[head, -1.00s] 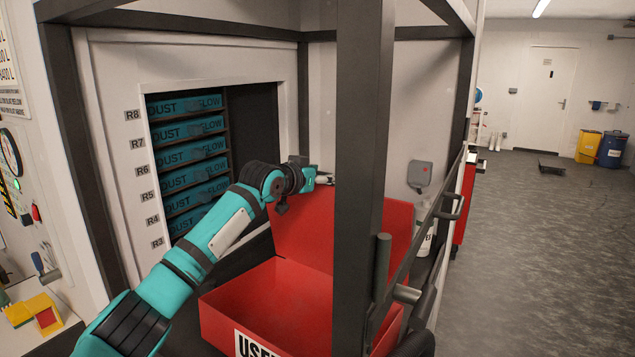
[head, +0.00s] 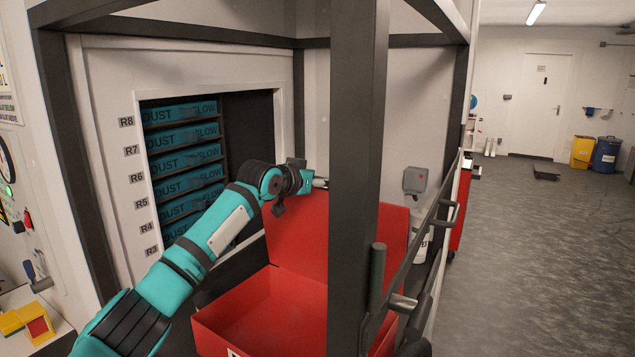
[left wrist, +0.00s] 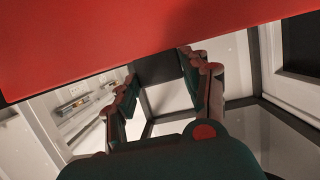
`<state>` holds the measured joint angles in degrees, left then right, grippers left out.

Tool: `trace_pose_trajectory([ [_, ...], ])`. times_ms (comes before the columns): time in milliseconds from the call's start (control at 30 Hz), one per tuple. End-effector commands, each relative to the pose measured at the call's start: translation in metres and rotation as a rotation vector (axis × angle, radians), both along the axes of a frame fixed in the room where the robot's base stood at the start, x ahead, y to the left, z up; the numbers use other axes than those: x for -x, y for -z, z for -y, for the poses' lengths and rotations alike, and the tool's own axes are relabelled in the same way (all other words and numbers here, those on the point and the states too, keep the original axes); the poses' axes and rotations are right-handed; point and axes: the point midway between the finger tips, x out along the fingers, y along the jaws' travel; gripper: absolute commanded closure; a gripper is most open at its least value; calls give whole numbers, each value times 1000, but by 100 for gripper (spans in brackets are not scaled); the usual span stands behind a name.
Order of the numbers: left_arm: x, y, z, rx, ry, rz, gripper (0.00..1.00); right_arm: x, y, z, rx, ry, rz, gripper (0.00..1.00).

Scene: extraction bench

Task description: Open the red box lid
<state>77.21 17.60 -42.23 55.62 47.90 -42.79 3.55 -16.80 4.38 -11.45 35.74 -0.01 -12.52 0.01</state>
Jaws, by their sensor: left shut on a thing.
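The red box (head: 262,308) sits on the bench with its inside showing. Its red lid (head: 298,235) stands raised, roughly upright at the back of the box. A dark post hides part of the box and lid. My left gripper (head: 319,183) is at the lid's upper edge, shut on it; the fingertips are small and partly behind the post. In the left wrist view the lid (left wrist: 130,40) fills the top of the picture, close to my left gripper's fingers (left wrist: 163,80). My right gripper is not in view.
The dark frame post (head: 358,150) stands in front of the box. A rail with handles (head: 425,245) runs along the right side. A shelf of teal dust trays (head: 185,160) is behind my arm. Open floor (head: 530,250) lies to the right.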

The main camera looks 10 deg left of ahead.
Motion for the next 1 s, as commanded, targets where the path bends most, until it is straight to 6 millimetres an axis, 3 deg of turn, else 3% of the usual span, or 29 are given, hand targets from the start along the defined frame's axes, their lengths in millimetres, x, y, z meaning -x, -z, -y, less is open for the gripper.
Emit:
trace_pose_trajectory([
  [167,0,-5,0,5,1,9,100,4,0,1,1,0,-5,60],
  [200,0,-5,0,5,1,9,51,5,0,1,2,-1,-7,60],
  [367,0,-3,0,4,1,6,30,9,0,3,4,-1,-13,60],
  [733,3,-1,-2,1,-1,1,29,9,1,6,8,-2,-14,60],
  [1000,36,-12,-15,0,1,4,29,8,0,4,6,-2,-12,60],
])
